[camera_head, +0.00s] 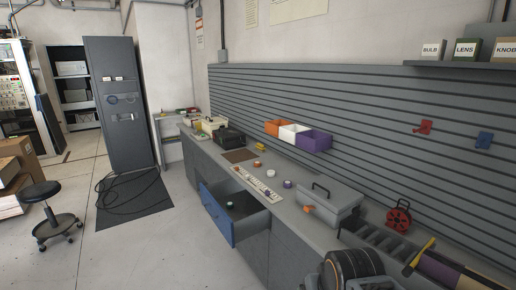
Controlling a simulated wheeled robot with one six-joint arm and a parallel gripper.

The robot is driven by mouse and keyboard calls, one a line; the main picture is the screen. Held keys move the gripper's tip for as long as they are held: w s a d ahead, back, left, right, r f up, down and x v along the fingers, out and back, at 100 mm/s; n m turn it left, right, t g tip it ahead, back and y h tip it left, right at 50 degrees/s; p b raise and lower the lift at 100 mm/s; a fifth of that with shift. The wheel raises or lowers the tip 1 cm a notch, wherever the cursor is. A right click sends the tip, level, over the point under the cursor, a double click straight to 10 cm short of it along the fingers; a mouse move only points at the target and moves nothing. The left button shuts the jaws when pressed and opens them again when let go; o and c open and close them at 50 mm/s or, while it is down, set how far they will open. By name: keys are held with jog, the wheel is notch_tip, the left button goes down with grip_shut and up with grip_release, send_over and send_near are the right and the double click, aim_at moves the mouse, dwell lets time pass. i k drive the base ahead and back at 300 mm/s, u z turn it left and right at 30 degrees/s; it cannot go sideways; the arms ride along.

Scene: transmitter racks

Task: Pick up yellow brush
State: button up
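A thin yellow handle (424,250) leans at a slant over the divided grey tray at the right end of the workbench. It may be the yellow brush, but no bristles can be made out. A small yellow item (260,148) also lies on the bench below the coloured bins, too small to identify. My gripper is not in view, so whether it is open or shut does not show.
The grey workbench (292,213) has an open blue-fronted drawer (217,214) jutting into the floor space. A stool (52,212) and loose cable (128,190) are at left.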

aim_at(259, 147)
jog(key=u, duration=0.35)
jog(key=k, duration=0.5)
jog(key=u, duration=0.9)
jog(key=i, duration=3)
jog(key=z, duration=0.35)
jog(key=i, duration=1.85)
jog(key=z, duration=1.65)
jog(key=i, duration=1.2)
jog(key=z, duration=1.2)
jog(key=i, duration=0.3)
jog(key=z, duration=0.1)
